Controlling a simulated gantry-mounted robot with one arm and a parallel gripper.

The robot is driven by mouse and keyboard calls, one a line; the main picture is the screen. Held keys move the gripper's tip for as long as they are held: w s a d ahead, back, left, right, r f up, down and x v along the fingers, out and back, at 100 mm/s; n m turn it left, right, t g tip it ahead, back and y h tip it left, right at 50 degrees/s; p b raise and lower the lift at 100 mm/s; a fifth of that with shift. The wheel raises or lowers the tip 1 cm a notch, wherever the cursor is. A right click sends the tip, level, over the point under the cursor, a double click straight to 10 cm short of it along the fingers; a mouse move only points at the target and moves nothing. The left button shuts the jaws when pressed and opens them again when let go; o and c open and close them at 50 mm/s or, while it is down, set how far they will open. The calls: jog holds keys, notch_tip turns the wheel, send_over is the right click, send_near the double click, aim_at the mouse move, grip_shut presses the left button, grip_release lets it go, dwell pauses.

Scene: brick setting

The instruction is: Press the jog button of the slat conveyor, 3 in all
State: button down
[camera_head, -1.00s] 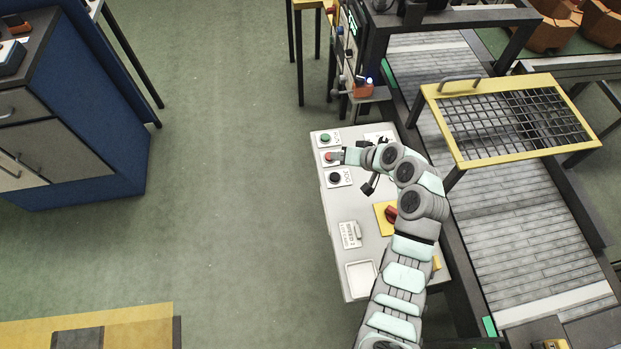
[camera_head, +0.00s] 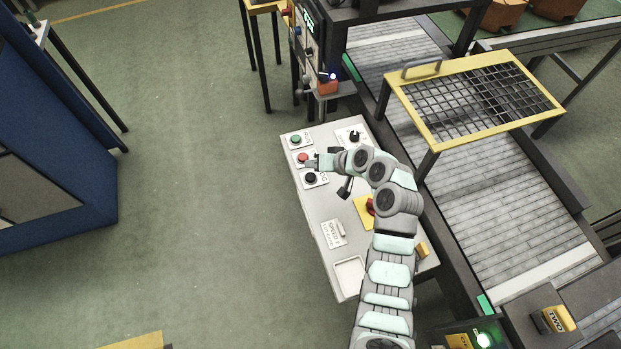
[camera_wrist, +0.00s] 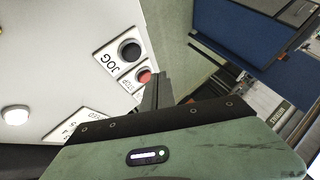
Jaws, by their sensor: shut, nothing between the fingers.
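The black jog button (camera_head: 311,178) sits on a white label on the light grey control panel (camera_head: 318,215), below the red stop button (camera_head: 304,157) in the head view. In the wrist view the jog button (camera_wrist: 131,50) shows beside its "JOG" lettering, clear of my fingers. My gripper (camera_head: 312,164) is over the panel's left edge, close to the red button and just above the jog button in the picture. It is shut and empty. Its dark fingers (camera_wrist: 157,90) show beside the red button in the wrist view; whether they touch anything I cannot tell.
A green button (camera_head: 296,140), a black knob (camera_head: 355,136) and a red switch on a yellow plate (camera_head: 369,206) are on the same panel. The slat conveyor (camera_head: 500,215) with its yellow mesh guard (camera_head: 475,100) runs along the right. Open floor lies left.

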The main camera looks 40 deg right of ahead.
aim_at(313, 178)
jog(key=shift+f+b, duration=0.9)
jog(key=shift+f, duration=1.1)
jog(key=shift+f, duration=0.15)
jog(key=shift+f+b, duration=0.3)
jog(key=shift+b, duration=0.05)
jog(key=shift+f+b, duration=0.3)
jog(key=shift+f, duration=0.15)
dwell(0.8)
jog(key=shift+r, duration=0.15)
jog(key=shift+r+p, duration=0.6)
jog(key=shift+r, duration=0.25)
jog(key=shift+r+p, duration=1.55)
jog(key=shift+r, duration=0.85)
dwell(0.8)
